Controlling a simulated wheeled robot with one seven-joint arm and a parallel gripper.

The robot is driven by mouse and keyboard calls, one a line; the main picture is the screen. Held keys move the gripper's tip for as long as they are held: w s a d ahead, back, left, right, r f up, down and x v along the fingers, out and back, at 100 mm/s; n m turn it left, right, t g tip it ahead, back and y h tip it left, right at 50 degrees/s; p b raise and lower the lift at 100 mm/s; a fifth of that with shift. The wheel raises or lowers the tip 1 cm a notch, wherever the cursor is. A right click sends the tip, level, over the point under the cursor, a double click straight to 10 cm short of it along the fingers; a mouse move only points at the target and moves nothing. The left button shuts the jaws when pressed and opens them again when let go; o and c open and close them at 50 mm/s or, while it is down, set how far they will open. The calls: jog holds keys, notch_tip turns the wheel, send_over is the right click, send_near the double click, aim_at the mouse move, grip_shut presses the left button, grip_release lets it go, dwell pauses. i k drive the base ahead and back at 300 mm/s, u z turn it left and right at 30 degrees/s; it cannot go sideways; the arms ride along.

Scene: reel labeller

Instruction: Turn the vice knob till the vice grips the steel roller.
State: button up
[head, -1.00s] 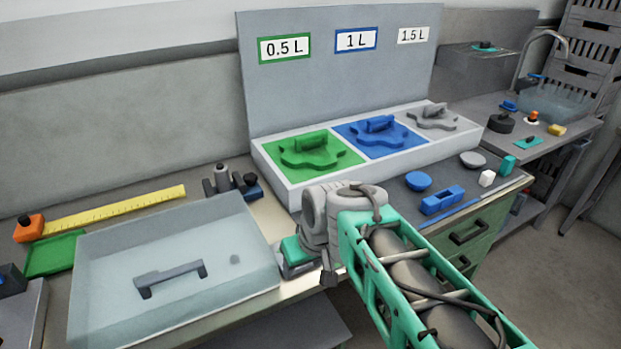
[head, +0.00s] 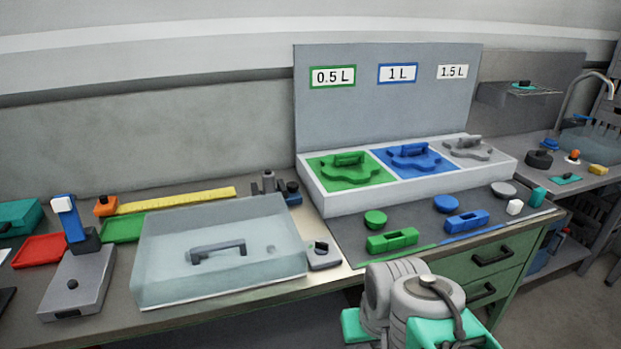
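A small blue-and-grey fixture (head: 291,193) with a dark round knob stands at the back of the bench, behind the clear box's right corner. Upright grey cylinders (head: 268,182) stand beside it; this looks like the vice and steel roller, but it is small and I cannot tell whether jaws touch the roller. My arm shows at the bottom right of the middle, in front of the bench edge, with grey joints and teal links. My gripper's fingers are not visible, and nothing of mine touches the fixture.
A clear box (head: 165,270) with a grey handle covers much of the front bench. A small grey block (head: 323,256) with a dark knob sits at its right. A yellow ruler (head: 180,200) lies behind. A grey device (head: 78,283) stands left. A white tray (head: 330,203) holds coloured plates.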

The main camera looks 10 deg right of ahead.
aim_at(292, 188)
jog(key=z, duration=0.15)
jog(key=i, duration=1.3)
jog(key=u, duration=0.5)
